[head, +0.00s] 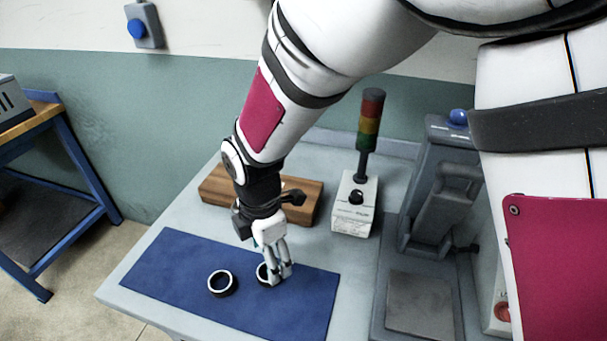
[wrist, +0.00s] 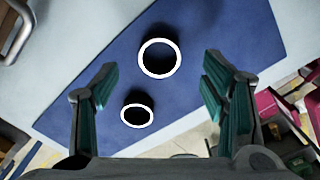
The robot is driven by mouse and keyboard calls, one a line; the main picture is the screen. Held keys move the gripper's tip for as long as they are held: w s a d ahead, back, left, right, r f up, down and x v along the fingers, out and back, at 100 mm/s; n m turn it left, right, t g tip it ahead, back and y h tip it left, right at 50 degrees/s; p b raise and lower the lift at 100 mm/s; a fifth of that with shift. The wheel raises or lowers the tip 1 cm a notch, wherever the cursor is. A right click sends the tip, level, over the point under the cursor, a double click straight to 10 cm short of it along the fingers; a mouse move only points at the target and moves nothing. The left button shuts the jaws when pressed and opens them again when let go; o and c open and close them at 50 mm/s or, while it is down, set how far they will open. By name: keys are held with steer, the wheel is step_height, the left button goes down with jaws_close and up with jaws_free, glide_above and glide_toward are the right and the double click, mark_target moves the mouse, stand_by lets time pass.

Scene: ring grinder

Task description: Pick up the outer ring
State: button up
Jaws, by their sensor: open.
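Two dark rings with white rims lie flat on the blue mat (head: 180,255). The larger, which I take as the outer ring (wrist: 160,76), is between and beyond the fingertips in the wrist view. In the head view this outer ring (head: 259,274) is partly hidden behind the fingers. The smaller ring (wrist: 137,125) lies lower, closer to the palm in the wrist view, and is the left ring (head: 222,293) in the head view. My gripper (head: 281,275) points down over the outer ring; its fingers (wrist: 160,72) are spread with nothing between them. Finger height above the mat is unclear.
A wooden block (head: 215,187) lies behind the mat. A signal tower (head: 370,125) on a white box (head: 352,215) stands right of it. A grey machine (head: 435,210) is at the right. The mat left of the rings is clear.

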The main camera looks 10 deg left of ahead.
step_height(320, 180, down, 5)
steer(key=shift+f+p, duration=0.1)
steer(key=shift+p, duration=0.25)
steer(key=c, duration=1.3)
